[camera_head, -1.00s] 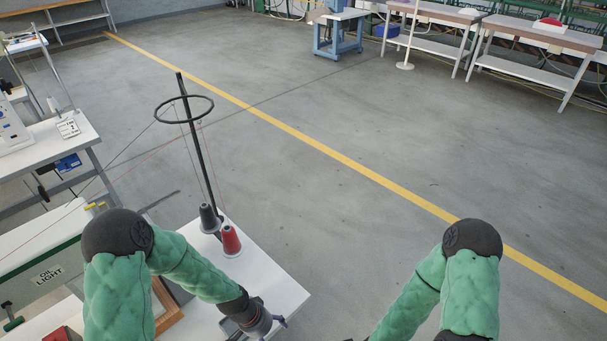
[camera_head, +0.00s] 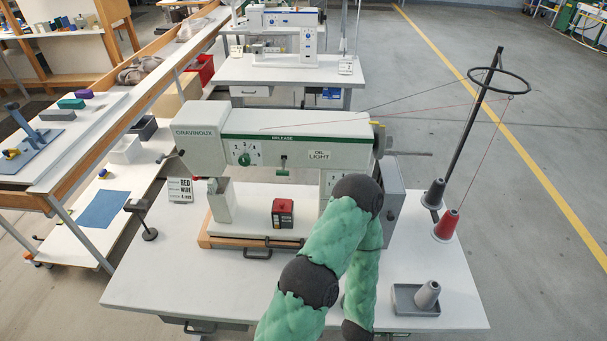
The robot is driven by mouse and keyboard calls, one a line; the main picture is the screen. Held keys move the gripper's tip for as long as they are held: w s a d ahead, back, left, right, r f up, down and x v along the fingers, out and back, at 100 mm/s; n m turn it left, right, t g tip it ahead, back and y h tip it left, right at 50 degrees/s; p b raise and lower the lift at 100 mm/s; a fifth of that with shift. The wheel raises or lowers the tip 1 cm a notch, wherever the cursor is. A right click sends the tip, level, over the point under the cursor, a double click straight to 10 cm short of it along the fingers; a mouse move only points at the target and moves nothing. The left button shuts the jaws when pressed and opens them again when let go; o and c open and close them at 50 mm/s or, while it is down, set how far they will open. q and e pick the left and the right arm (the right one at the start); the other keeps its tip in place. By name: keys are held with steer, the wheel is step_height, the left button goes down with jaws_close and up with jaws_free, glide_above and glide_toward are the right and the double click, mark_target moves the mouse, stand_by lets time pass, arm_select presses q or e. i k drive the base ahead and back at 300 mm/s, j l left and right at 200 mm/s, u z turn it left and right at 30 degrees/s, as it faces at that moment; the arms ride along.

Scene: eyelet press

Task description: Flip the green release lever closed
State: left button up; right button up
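The white machine (camera_head: 300,125) stands on the table in front of me, with a dark green stripe marked RELEASE along its arm. Just below that word, a small green lever (camera_head: 283,171) sits on the machine's front face. It is small, and I cannot tell surely whether it is open or closed. A round green knob (camera_head: 243,159) on a white dial lies left of it. My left arm rises from the bottom and bends down again, right of and in front of the lever. My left gripper is hidden below the lower edge. My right gripper is out of view.
A red and black block (camera_head: 282,213) sits below the machine's arm. Grey and red thread cones (camera_head: 446,224) and a black thread stand (camera_head: 470,135) are at right. A grey tray (camera_head: 402,303) is at front right. The white table (camera_head: 180,285) is clear at front left.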

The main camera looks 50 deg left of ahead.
mark_target(282, 172)
steer(key=u, duration=1.95)
steer(key=k+j+u, duration=0.1)
steer(key=j, duration=0.25)
steer(key=k+j+u, duration=0.1)
steer(key=k+j, duration=0.15)
steer(key=j, duration=0.15)
steer(key=i+l, duration=0.25)
steer(key=i, duration=0.25)
